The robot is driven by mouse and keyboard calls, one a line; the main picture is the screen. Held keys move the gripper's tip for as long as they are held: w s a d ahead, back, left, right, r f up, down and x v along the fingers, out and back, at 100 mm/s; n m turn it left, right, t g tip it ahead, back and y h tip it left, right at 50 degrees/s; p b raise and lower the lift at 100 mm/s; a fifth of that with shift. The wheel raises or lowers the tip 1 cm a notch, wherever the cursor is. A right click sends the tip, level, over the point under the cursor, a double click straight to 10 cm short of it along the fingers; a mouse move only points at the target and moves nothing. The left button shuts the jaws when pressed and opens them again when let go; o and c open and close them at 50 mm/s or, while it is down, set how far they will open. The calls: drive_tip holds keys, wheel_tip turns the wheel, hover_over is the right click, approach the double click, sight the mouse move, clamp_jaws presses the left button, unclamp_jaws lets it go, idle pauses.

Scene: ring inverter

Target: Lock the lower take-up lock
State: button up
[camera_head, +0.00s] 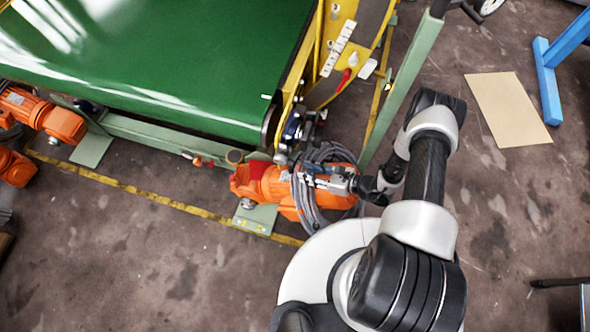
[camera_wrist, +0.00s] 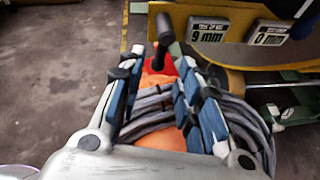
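A black handle with a rounded end (camera_wrist: 163,30) stands up just beyond my fingertips in the wrist view; it may be the take-up lock's lever, but I cannot tell for sure. My gripper (camera_wrist: 156,58) is open, with blue-padded fingers apart and nothing clearly held between them. The handle lines up with the gap between the fingers; whether it touches them I cannot tell. In the head view my gripper (camera_head: 299,177) is over the orange motor (camera_head: 278,188) at the conveyor's near right corner. The lock itself is not clearly made out there.
Grey cables (camera_head: 308,205) loop around the motor close under my fingers. A yellow plate (camera_wrist: 233,15) carries labels reading 9 mm (camera_wrist: 208,32) and 0 mm (camera_wrist: 270,35). The green conveyor belt (camera_head: 150,60) fills the upper left. A green post (camera_head: 413,75) rises nearby.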

drive_tip(key=b+x, duration=0.1)
drive_tip(key=x, duration=0.5)
clamp_jaws()
idle(0.3)
